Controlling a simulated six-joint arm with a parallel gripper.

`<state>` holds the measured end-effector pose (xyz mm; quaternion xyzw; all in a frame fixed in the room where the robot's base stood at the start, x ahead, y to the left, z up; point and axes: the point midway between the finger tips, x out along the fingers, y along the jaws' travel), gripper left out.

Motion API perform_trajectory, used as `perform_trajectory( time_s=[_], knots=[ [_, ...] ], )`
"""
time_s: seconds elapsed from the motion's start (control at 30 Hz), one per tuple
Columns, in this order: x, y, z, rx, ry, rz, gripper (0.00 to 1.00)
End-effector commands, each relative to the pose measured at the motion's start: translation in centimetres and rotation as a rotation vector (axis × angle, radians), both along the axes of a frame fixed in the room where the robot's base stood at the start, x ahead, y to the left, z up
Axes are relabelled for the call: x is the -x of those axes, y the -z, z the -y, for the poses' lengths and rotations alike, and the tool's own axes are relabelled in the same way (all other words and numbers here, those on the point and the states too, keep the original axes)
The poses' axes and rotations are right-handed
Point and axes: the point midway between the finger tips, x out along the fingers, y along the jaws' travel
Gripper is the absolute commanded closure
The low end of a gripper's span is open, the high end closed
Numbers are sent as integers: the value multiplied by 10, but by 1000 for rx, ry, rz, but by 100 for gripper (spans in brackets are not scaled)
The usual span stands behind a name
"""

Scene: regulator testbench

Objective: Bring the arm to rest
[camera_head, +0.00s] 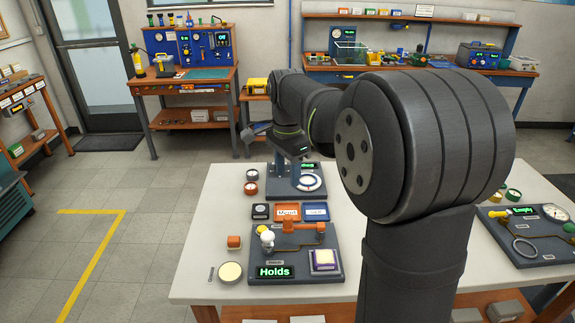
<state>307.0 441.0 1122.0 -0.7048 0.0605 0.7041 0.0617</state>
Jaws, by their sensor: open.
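My large arm joint fills the right middle of the view and hides part of the table.
A grey test fixture (305,263) with a green "Holds" display stands at the table front. Another fixture (283,190) is behind it, under my wrist. A fixture with a gauge (512,238) is at right. Workbenches line the back wall. The floor at left is open.

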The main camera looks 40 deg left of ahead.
Motion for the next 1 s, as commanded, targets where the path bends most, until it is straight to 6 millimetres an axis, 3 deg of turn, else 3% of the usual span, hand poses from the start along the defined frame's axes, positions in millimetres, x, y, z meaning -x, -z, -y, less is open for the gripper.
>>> perform_trajectory(
  time_s=[0.2,0.73,1.0],
  knots=[
    [0,-15,0,0,0,0,56],
    [0,-15,0,0,0,0,56],
    [0,2,0,3,0,-2,56]
  ],
)
